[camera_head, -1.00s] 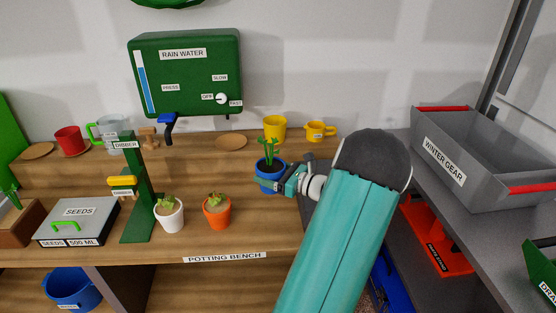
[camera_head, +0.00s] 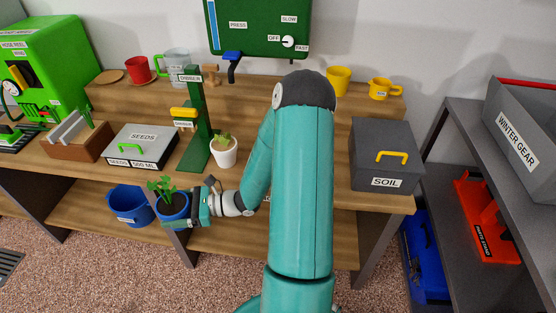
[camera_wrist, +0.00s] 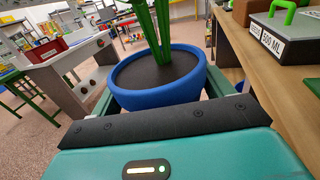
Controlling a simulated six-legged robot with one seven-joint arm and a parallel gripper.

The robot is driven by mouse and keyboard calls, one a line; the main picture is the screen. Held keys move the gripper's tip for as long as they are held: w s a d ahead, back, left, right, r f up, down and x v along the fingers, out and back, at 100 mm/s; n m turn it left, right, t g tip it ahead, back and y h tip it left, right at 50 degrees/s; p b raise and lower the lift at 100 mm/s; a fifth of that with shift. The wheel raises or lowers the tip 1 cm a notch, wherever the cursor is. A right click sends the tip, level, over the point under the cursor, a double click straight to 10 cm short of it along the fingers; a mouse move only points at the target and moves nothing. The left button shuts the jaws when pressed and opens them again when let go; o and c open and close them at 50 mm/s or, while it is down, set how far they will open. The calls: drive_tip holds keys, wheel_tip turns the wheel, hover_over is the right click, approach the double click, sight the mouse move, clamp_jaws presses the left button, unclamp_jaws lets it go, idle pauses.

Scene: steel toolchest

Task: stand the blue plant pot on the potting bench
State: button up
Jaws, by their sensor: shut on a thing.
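The blue plant pot (camera_head: 178,213) holds dark soil and a green plant. My gripper (camera_head: 183,219) is shut on it and holds it upright in front of the potting bench's (camera_head: 110,178) front edge, seemingly below the top's level. In the wrist view the pot (camera_wrist: 160,95) sits between the jaws, with the bench edge to its right. The bench has a wooden top with a raised back shelf. My arm covers the middle of the top.
On the bench are a grey seeds box (camera_head: 143,145), a green dibber stand (camera_head: 197,120), a white pot (camera_head: 224,153) and a grey soil box (camera_head: 385,160). A blue tub (camera_head: 130,205) stands on the lower shelf. Some bare top shows along the front left.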

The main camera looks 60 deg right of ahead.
drive_tip(key=w+a+f+n+g+y, duration=0.2)
drive_tip(key=w+a, duration=0.4)
drive_tip(key=a, duration=0.5)
drive_tip(key=shift+f+n+g+y, duration=0.3)
drive_tip(key=shift+f+g+y, duration=0.1)
drive_tip(key=shift+f+g, duration=0.15)
